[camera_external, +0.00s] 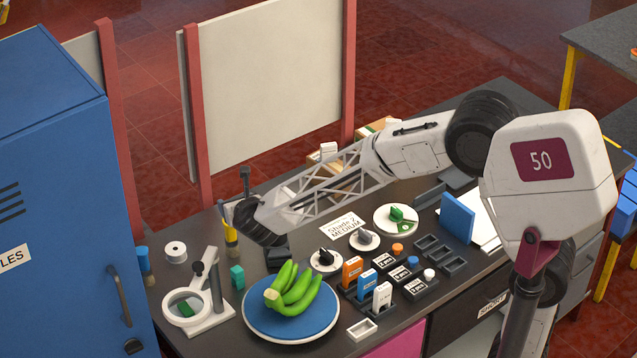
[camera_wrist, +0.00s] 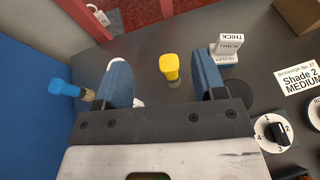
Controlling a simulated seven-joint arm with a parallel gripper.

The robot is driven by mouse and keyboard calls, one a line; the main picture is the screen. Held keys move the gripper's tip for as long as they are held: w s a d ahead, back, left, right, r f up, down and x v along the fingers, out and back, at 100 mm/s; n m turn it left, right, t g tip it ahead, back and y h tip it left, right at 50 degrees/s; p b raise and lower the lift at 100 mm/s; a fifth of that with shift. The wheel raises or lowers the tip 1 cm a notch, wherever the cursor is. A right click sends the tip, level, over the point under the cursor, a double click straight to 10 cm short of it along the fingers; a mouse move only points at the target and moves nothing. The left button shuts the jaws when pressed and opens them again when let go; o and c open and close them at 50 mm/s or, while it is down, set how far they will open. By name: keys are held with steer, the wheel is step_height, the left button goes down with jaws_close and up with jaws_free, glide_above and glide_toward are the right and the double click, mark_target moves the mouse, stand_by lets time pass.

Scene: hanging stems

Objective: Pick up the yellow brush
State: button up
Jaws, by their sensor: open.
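The yellow brush (camera_external: 231,235) stands upright at the back left of the dark table. Its yellow end shows from above in the wrist view (camera_wrist: 170,68), with a small dull tip below it. My gripper (camera_wrist: 164,78) is open, with its two blue pads apart and the brush seen in the gap, nearer the right pad. In the external view my gripper (camera_external: 240,208) is at the brush's upper end and partly hides it. I cannot tell whether either pad touches it.
A blue brush (camera_wrist: 57,85) stands left. A labelled white block (camera_wrist: 228,52) is close right of the right pad. A magnifier stand (camera_external: 208,318), a blue plate (camera_external: 262,322) with green bananas (camera_external: 293,290) and dials (camera_external: 325,260) sit nearer the front. A blue cabinet (camera_external: 55,200) borders the left.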

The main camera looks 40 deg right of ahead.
glide_toward(231, 237)
steer(key=w+r, duration=0.2)
steer(key=w, duration=0.2)
steer(key=shift+s+d+r, duration=0.2)
steer(key=shift+s+d, duration=0.05)
steer(key=shift+d, duration=0.2)
steer(key=shift+x, duration=1.3)
steer(key=shift+x, duration=2.6)
steer(key=shift+d, duration=0.1)
steer(key=shift+c, duration=0.5)
steer(key=c, duration=0.8)
